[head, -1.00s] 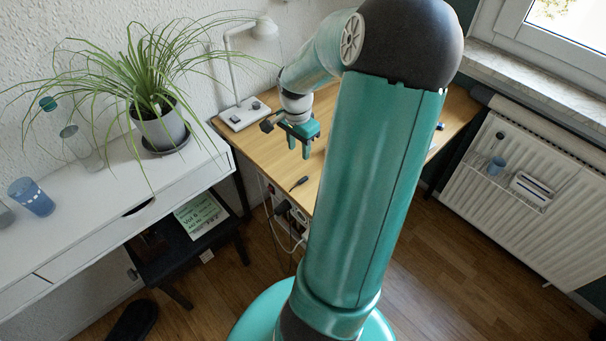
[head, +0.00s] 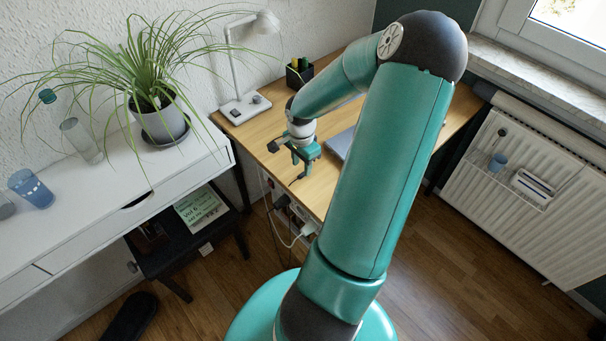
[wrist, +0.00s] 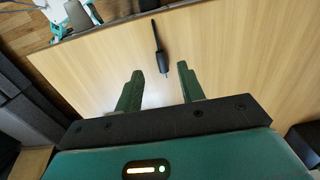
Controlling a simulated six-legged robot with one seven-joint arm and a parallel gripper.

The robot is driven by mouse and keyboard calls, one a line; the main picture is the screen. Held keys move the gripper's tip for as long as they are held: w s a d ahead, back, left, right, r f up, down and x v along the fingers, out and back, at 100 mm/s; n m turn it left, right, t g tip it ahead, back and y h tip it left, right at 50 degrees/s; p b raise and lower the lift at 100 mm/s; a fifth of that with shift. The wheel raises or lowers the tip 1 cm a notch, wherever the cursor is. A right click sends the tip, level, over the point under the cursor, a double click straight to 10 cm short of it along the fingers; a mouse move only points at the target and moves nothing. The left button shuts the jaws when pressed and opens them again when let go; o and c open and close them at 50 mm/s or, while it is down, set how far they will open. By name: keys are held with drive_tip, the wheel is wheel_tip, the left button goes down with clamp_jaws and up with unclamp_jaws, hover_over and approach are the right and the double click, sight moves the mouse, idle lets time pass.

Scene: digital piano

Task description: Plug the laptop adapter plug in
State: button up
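A small dark plug-like piece with a thin lead or stem (wrist: 162,58) lies on the wooden desk in the wrist view; I take it for the laptop adapter plug. It also shows, small and dark, near the desk's front edge in the head view (head: 297,183). My gripper (wrist: 160,70) is open and empty. Its two green fingers are apart, and the dark piece lies between and beyond the fingertips. In the head view my gripper (head: 304,166) hangs above the desk near that piece. Whether the fingers touch the desk cannot be told.
White plugs and cables (head: 292,228) hang below the desk's front edge; socket details are too small to tell. The desk (head: 322,186) also bears a lamp (head: 240,108), a pen holder (head: 299,73) and a grey flat thing, perhaps a laptop (head: 341,143). A white sideboard (head: 100,195) stands left.

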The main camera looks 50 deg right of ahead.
sight(301, 174)
drive_tip(key=shift+w+f, duration=0.1)
drive_tip(key=shift+f, duration=1.9)
drive_tip(key=shift+c, duration=0.5)
clamp_jaws()
